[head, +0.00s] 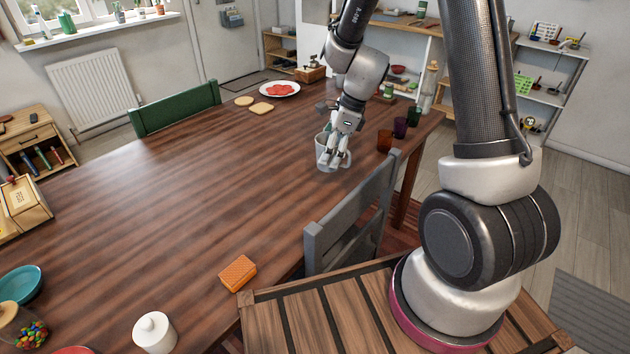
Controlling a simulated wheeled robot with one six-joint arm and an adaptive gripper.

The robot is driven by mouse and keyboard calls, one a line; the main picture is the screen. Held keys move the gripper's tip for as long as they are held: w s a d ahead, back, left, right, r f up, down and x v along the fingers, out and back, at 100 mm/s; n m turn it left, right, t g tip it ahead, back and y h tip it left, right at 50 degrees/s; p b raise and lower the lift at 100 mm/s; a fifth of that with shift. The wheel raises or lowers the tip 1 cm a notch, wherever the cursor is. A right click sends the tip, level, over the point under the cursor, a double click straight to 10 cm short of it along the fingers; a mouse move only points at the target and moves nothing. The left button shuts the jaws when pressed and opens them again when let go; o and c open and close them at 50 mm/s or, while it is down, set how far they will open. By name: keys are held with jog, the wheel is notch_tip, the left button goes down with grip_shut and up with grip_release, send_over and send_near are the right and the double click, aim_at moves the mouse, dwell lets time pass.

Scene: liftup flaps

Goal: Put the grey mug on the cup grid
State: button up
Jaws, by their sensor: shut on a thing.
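The grey mug (321,152) is at the far right part of the wooden table, upright. My gripper (339,159) points down at the mug's right side and is shut on it, its fingers covering part of the mug. I cannot tell whether the mug's base touches the table. I cannot make out the cup grid for certain; a small greyish item (325,104) shows partly behind my arm, too small to identify.
A grey chair (352,220) is close in front. A plate with red food (280,89) and bread slices (262,108) lie behind. The table's middle is clear.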

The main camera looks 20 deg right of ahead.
notch_tip(320, 180, down, 8)
jog(key=shift+f, duration=0.1)
jog(key=shift+f, duration=0.1)
dwell(0.3)
jog(key=o, duration=1.2)
jog(key=shift+o, duration=0.2)
